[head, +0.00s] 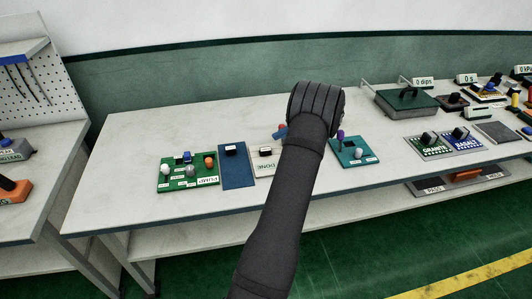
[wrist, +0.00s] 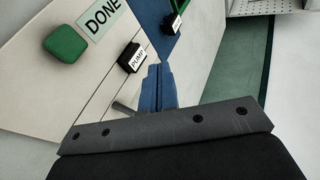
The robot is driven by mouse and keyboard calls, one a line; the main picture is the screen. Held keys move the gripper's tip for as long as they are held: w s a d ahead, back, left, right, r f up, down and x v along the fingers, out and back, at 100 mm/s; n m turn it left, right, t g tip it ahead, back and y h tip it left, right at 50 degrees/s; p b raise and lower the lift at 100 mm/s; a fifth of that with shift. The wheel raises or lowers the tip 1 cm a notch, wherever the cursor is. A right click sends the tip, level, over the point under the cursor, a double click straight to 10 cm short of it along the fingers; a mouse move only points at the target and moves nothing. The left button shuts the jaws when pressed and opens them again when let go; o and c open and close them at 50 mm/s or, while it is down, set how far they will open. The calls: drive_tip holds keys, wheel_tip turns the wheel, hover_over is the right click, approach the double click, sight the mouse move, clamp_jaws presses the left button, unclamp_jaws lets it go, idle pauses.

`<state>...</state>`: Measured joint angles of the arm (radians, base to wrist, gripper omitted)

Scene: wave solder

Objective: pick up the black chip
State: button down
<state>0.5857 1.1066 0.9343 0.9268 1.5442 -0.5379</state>
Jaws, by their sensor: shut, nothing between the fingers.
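My gripper (wrist: 156,70) is shut with its blue fingers together and nothing between them. I cannot tell which block is the task's chip. My forearm hides most of my gripper in the head view.
A green block (wrist: 65,43) lies near the DONE label (wrist: 102,18). The green PUMP board (head: 175,182) with several parts stands left of the blue mat; a teal board (head: 345,161) is right of my arm. The bench (head: 130,150) is clear at the left.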

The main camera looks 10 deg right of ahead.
drive_tip(key=c, duration=2.1)
unclamp_jaws()
drive_tip(key=o, duration=1.1)
drive_tip(key=a+n+g+h, duration=0.1)
drive_tip(key=a+n, duration=0.1)
drive_tip(key=a+n+g+h, duration=0.2)
drive_tip(key=a, duration=0.1)
drive_tip(key=shift+s+f+n, duration=0.1)
drive_tip(key=shift+f+n, duration=0.05)
drive_tip(key=shift+n, duration=0.25)
drive_tip(key=a+n+g+h, duration=0.1)
drive_tip(key=a+n+h, duration=0.2)
drive_tip(key=n+h, duration=0.95)
drive_tip(key=n, duration=0.4)
approach(266, 149)
drive_tip(key=shift+t, duration=0.4)
drive_tip(key=x, duration=0.8)
drive_tip(key=shift+s+f, duration=0.2)
drive_tip(key=shift+s, duration=0.2)
